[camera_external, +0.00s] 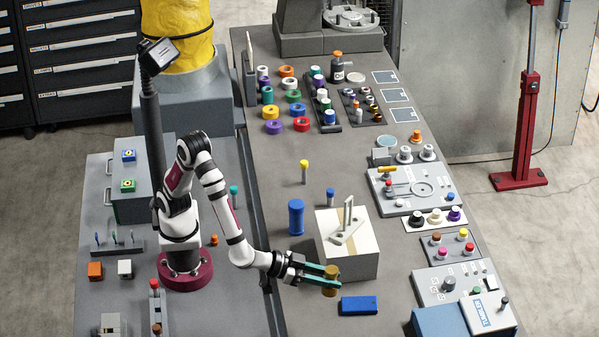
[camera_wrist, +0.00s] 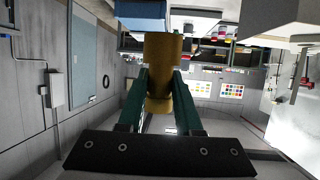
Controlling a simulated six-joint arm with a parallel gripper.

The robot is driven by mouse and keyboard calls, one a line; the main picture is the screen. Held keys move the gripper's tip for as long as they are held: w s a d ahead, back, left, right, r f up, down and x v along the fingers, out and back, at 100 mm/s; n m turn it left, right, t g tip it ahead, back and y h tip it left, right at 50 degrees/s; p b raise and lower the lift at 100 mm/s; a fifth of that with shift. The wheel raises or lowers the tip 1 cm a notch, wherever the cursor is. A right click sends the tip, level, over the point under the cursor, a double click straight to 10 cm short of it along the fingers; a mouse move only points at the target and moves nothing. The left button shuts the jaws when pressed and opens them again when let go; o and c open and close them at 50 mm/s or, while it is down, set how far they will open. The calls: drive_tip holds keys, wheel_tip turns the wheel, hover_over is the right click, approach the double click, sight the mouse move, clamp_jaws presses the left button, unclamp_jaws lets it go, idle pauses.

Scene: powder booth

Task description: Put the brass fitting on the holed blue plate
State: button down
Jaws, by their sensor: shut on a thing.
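The brass fitting (camera_external: 331,284) is a short brownish-gold cylinder held upright between the green fingers of my gripper (camera_external: 326,276). In the wrist view the fitting (camera_wrist: 160,70) stands between both fingers (camera_wrist: 160,98), which are closed on its sides. The blue plate (camera_external: 359,306) is a flat blue block on the grey bench, just below and to the right of the fitting in the external view. I cannot make out holes in it. A blue surface (camera_wrist: 140,14) also shows beyond the fitting in the wrist view, partly hidden by it. The fitting looks apart from the plate.
A pale box (camera_external: 348,262) with a grey bracket stands just behind my gripper. A dark blue cylinder (camera_external: 296,217) stands left of it. Control panels (camera_external: 450,285) line the bench's right side. Bare bench lies in front of the plate.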

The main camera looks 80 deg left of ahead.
drive_tip(key=w+a+f, duration=0.2)
drive_tip(key=w, duration=0.1)
drive_tip(key=w+a+f, duration=0.2)
drive_tip(key=w+f, duration=0.1)
drive_tip(key=w+a+f, duration=0.1)
drive_tip(key=w+f, duration=0.2)
drive_tip(key=w, duration=0.1)
drive_tip(key=shift+a+f, duration=0.2)
drive_tip(key=shift+a, duration=0.2)
hover_over(360, 303)
wheel_tip(360, 303, down, 4)
drive_tip(key=shift+f, duration=0.1)
drive_tip(key=shift+f, duration=0.1)
drive_tip(key=shift+f, duration=0.15)
drive_tip(key=shift+c, duration=2.3)
unclamp_jaws()
